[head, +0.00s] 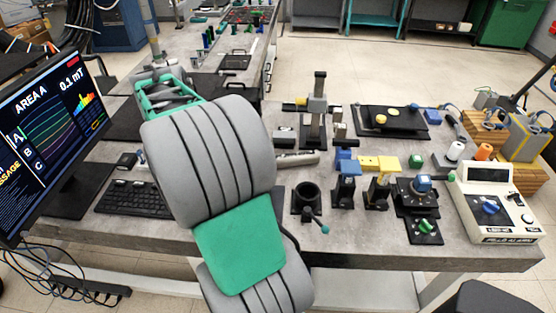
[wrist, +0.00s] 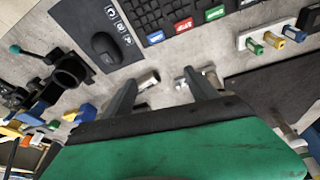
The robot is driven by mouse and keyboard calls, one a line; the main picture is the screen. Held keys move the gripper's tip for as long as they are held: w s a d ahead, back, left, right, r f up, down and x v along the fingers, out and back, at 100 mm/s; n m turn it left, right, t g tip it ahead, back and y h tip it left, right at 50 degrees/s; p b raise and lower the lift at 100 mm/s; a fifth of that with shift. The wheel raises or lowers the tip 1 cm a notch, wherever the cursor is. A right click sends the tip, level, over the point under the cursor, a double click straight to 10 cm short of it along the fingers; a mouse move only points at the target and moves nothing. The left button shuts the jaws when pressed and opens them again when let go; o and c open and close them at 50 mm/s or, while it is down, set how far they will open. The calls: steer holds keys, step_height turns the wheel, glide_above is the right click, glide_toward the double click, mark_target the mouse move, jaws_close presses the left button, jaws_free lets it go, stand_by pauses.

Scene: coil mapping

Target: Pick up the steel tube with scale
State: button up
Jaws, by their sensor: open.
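The steel tube (head: 299,159) lies on the grey table in the head view. Its right end sticks out beside my grey arm link, which hides the rest. In the wrist view, my gripper (wrist: 160,76) is open, its two dark fingers apart over the table. A short silvery cylindrical piece (wrist: 149,78) shows just inside the left finger, and a metal piece (wrist: 184,78) shows beside the right finger. I cannot tell whether either is part of the tube. No scale marks are readable. My arm hides the gripper in the head view.
A keyboard (head: 134,198) and a mouse (wrist: 105,47) lie nearby. A black round holder (head: 306,197) stands to the right of my arm. A post stand (head: 317,118) rises behind the tube. Blue and yellow mounts (head: 347,168) and a meter box (head: 491,205) crowd the right.

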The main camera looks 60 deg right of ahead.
steer(key=s+d+f+m+g, duration=0.15)
steer(key=d+m, duration=0.25)
steer(key=d, duration=0.4)
steer(key=s+d+f+m+g, duration=0.1)
steer(key=s+d+f+m, duration=0.2)
steer(key=d, duration=0.5)
steer(key=m+g, duration=0.1)
steer(key=m, duration=0.5)
glide_above(296, 154)
steer(key=w+a, duration=0.1)
steer(key=w, duration=0.1)
steer(key=shift+y, duration=0.3)
steer(key=f, duration=0.4)
steer(key=shift+a+f, duration=0.2)
steer(key=shift+f, duration=0.05)
steer(key=p+x, duration=0.1)
steer(key=x, duration=0.7)
steer(key=shift+s+a, duration=0.15)
steer(key=shift+s, duration=0.05)
jaws_close()
steer(key=shift+r+g, duration=0.1)
steer(key=shift+g, duration=0.15)
